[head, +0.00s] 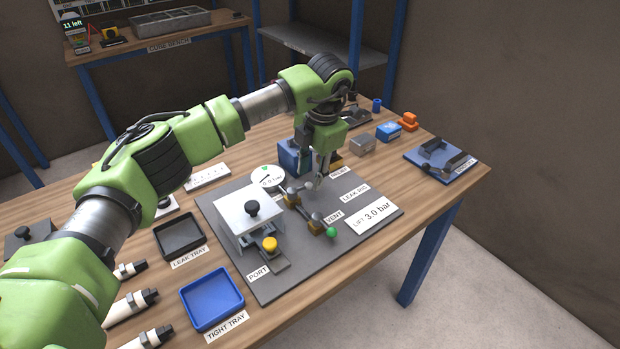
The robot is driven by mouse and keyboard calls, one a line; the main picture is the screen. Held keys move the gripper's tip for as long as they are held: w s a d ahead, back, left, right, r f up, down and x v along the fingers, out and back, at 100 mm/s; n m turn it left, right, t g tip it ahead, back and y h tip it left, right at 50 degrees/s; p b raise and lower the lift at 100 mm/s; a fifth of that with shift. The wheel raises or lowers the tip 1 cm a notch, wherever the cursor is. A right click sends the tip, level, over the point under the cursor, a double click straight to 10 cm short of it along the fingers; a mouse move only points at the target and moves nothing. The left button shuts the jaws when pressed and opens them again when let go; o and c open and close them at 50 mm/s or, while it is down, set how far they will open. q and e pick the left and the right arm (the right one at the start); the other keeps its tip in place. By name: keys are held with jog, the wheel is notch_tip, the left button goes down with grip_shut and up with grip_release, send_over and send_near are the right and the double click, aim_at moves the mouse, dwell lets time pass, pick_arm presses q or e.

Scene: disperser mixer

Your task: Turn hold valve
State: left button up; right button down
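My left gripper (318,176) points down over the grey rig plate (262,286), close to the valve fittings. Its fingers are small and partly overlap the fittings, so I cannot tell whether they are apart or touch anything. A brass valve body (293,199) sits just left of and below the fingertips. Another brass valve (317,226), by the VENT label, has a lever with a green knob (331,232). No label reading "hold" is legible; the lever near my gripper is not clear. A gauge (267,178) reads 0.0 bar. My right gripper is out of view.
A white clamp housing (249,215) with a black knob and a yellow knob (270,243) stand left of the valves. A blue block (289,157) is behind the gauge. A black tray (180,237) and blue tray (212,300) lie left. A sign (372,213) reads 3.0 bar.

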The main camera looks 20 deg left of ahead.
pick_arm(q)
notch_tip(320, 180, up, 9)
jog(key=s+d, duration=0.1)
jog(key=shift+d, duration=0.2)
